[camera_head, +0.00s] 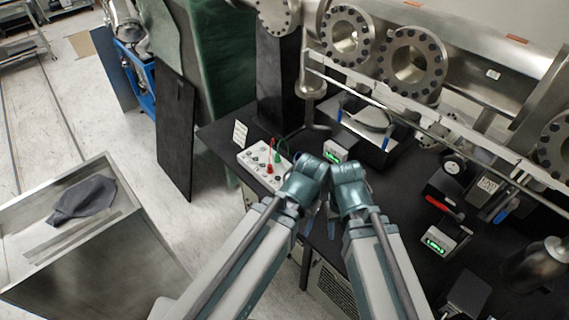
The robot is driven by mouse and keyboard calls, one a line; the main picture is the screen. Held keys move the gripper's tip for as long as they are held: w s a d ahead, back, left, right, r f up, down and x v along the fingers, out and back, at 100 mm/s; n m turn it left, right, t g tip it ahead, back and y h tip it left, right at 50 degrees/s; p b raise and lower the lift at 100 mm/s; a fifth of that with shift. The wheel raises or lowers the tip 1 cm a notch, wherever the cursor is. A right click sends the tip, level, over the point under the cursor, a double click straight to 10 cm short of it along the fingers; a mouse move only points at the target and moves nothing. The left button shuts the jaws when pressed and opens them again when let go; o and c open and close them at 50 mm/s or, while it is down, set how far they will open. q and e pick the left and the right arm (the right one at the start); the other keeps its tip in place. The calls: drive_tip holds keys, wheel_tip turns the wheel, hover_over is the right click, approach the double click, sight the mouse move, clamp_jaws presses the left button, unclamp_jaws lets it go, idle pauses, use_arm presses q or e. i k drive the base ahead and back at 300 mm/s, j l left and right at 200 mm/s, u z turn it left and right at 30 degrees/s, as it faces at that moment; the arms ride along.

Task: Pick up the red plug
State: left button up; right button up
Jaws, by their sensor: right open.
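The red plug (270,169) stands upright on a white socket box (250,160) on the black table, with a thin red lead rising from it. A green plug (278,156) with a green lead stands close behind it. My left arm comes in from the bottom and its wrist is just right of the box. Its gripper is mostly hidden and its jaws cannot be made out. My right gripper (331,226) shows as small blue fingers below the wrists, open, right of and apart from the red plug. My wrists are close together and cover part of the table.
Flanged metal pipework (416,62) runs above the table at the back right. Small meters with green displays (434,240) and a red-handled tool (444,206) lie on the right. A grey bin with a dark cloth (84,200) stands at the left.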

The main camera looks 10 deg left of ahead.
sight(269, 170)
drive_tip(key=i+j+z, duration=0.2)
drive_tip(key=j, duration=0.15)
drive_tip(key=i+j+z, duration=0.15)
drive_tip(key=j, duration=0.25)
drive_tip(key=i+j+z, duration=0.2)
drive_tip(key=j, duration=0.2)
